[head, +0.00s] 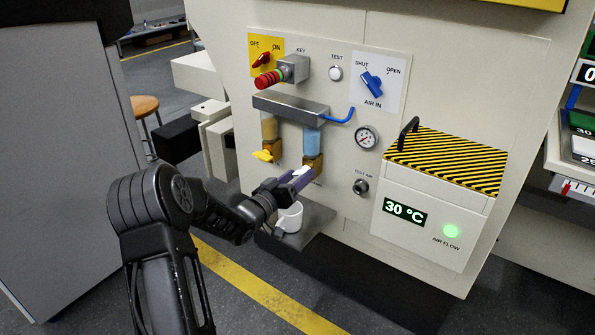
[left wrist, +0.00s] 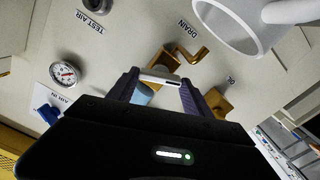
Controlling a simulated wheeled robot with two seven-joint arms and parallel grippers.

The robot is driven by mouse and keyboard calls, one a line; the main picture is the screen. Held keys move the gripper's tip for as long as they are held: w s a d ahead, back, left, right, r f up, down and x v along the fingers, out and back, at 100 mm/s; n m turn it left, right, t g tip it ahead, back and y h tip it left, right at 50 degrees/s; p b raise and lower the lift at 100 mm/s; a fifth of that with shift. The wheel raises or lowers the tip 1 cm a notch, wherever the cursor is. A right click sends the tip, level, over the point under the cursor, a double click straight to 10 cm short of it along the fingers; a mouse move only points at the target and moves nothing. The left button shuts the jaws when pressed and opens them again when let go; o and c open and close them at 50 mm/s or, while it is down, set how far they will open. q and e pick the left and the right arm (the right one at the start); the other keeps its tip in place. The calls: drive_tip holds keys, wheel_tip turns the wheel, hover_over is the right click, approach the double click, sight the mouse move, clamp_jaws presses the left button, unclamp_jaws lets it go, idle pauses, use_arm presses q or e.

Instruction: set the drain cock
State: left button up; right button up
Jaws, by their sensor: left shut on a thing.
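The drain cock is a pale lever (left wrist: 160,80) on a brass body (left wrist: 164,62) beside the DRAIN label in the left wrist view. In the head view the brass body (head: 314,163) sits under the blue bowl (head: 312,141). My left gripper (head: 296,180) has its purple-grey fingers at this cock. In the left wrist view the gripper (left wrist: 160,90) is shut with a finger at each end of the lever. A bent brass spout (left wrist: 198,54) shows beside the body. The fingers partly hide the cock in the head view. My right gripper is not in view.
A white mug (head: 289,217) stands on a small shelf (head: 318,222) just below the gripper. A tan bowl with a yellow cock (head: 263,156) is to the left. The gauge (head: 367,138), blue AIR IN knob (head: 372,84) and striped box (head: 445,160) lie right.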

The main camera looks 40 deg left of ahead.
use_arm(q)
drive_tip(key=n+p, duration=0.3)
drive_tip(key=n, duration=0.1)
drive_tip(key=shift+r+n, duration=0.1)
drive_tip(key=shift+n, duration=0.2)
drive_tip(key=n+p, duration=0.2)
drive_tip(key=n, duration=0.2)
drive_tip(key=shift+a+n+p, duration=0.1)
drive_tip(key=shift+n+p, duration=0.2)
drive_tip(key=shift+p, duration=0.1)
drive_tip(key=shift+f+n+p, duration=0.2)
drive_tip(key=shift+n+p, duration=0.7)
drive_tip(key=shift+n, duration=1)
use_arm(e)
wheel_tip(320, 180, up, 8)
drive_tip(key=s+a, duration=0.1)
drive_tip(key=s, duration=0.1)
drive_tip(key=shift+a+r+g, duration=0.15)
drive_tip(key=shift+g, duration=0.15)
use_arm(q)
drive_tip(key=o, duration=1.4)
drive_tip(key=shift+c, duration=0.2)
drive_tip(key=s+p, duration=0.1)
drive_tip(key=s, duration=0.7)
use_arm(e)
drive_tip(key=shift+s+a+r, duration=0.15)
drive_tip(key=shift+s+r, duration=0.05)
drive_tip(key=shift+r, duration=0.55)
